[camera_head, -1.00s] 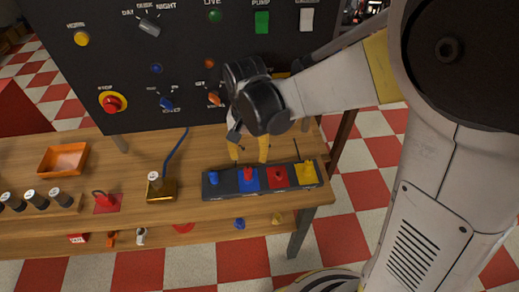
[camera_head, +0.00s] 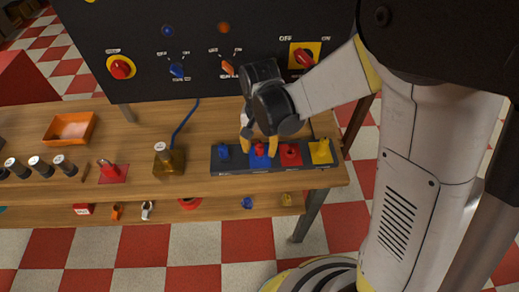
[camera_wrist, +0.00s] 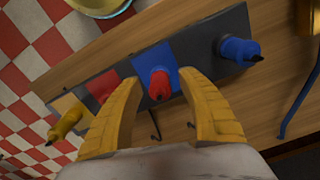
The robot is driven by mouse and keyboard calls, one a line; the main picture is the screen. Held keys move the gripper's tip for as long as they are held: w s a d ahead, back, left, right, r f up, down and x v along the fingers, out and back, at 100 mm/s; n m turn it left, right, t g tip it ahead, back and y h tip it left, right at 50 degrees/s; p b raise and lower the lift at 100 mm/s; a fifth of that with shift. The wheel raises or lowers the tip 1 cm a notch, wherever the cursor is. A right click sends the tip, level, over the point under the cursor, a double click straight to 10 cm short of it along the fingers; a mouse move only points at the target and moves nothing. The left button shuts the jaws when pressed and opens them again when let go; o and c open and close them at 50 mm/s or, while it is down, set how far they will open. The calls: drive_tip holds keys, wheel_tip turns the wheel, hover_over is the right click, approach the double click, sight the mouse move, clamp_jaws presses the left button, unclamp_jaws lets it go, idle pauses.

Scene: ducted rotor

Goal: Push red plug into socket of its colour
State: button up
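The red plug (camera_head: 259,150) stands on the blue square (camera_head: 262,162) of a dark strip (camera_head: 231,166). In the wrist view the red plug (camera_wrist: 160,85) lies between the yellow fingers of my gripper (camera_wrist: 157,79). My gripper (camera_head: 259,143) is open, one finger on each side of the plug; I cannot tell whether either touches it. The red square (camera_head: 290,155) is just right of the plug in the head view. In the wrist view the red square (camera_wrist: 104,86) is partly hidden by a finger, and no plug shows standing on it.
A blue plug (camera_head: 223,152) stands left of the red plug, and a yellow plug (camera_head: 322,149) stands on the yellow square at the right end. A brass block (camera_head: 170,161) with a cable is further left. The dark control panel (camera_head: 190,50) rises behind.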

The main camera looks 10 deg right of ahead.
sight(260, 145)
clamp_jaws()
drive_tip(key=shift+r, duration=0.15)
drive_tip(key=shift+r, duration=0.3)
wheel_tip(260, 145, up, 4)
drive_tip(key=p, duration=0.2)
drive_tip(key=shift+d+p, duration=0.1)
drive_tip(key=shift+p, duration=0.3)
drive_tip(key=s+d+r+p, duration=0.3)
drive_tip(key=s+d+r, duration=0.3)
drive_tip(key=s+d, duration=0.1)
drive_tip(key=shift+s+d+p, duration=0.25)
drive_tip(key=shift+d+p, duration=0.15)
drive_tip(key=shift+d, duration=0.5)
